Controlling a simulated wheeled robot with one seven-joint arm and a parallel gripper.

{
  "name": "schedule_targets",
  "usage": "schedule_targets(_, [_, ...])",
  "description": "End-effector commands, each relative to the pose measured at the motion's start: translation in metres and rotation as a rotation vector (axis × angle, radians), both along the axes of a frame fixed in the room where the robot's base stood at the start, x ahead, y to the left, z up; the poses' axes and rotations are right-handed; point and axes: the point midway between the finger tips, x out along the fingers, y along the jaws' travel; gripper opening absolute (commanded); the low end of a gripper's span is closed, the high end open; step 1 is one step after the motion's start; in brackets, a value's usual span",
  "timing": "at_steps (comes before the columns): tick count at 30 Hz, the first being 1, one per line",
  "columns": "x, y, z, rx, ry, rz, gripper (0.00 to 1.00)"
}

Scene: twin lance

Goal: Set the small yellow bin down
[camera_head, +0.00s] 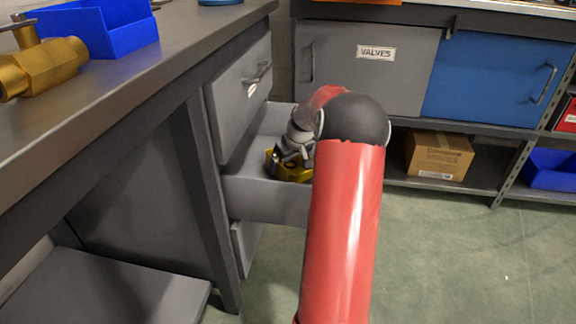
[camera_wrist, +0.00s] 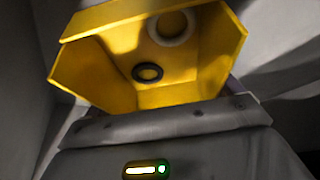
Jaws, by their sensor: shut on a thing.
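The small yellow bin (camera_wrist: 125,50) fills the upper part of the wrist view, with its open side facing the camera. A pale ring (camera_wrist: 172,28) and a dark ring (camera_wrist: 147,73) show inside it. In the head view the yellow bin (camera_head: 290,172) is at my gripper (camera_head: 287,160), inside the open drawer (camera_head: 265,198) of the grey bench. My gripper is shut on the bin. The fingertips are hidden, and I cannot tell whether the bin touches the drawer floor.
A closed drawer (camera_head: 240,95) with a handle is above the open one. The bench top (camera_head: 150,85) holds a brass valve (camera_head: 45,65) and a blue bin (camera_head: 105,25). A cabinet marked VALVES (camera_head: 370,75) stands behind. Green floor (camera_head: 450,260) is clear at right.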

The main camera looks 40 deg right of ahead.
Motion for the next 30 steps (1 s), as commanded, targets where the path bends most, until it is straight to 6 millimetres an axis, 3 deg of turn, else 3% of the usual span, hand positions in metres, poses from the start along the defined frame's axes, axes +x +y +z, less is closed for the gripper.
schedule_targets(13, [0.0,0.0,-0.008,0.0,0.0,0.001,0.66])
schedule_targets(14, [0.0,0.0,-0.007,0.0,0.0,0.001,0.95])
schedule_targets(15, [0.0,0.0,-0.007,0.0,0.0,0.001,1.0])
schedule_targets(23, [0.0,0.0,-0.004,0.0,0.0,0.001,1.0])
schedule_targets(30, [-0.012,0.001,0.029,-0.003,-0.002,0.0,1.0])
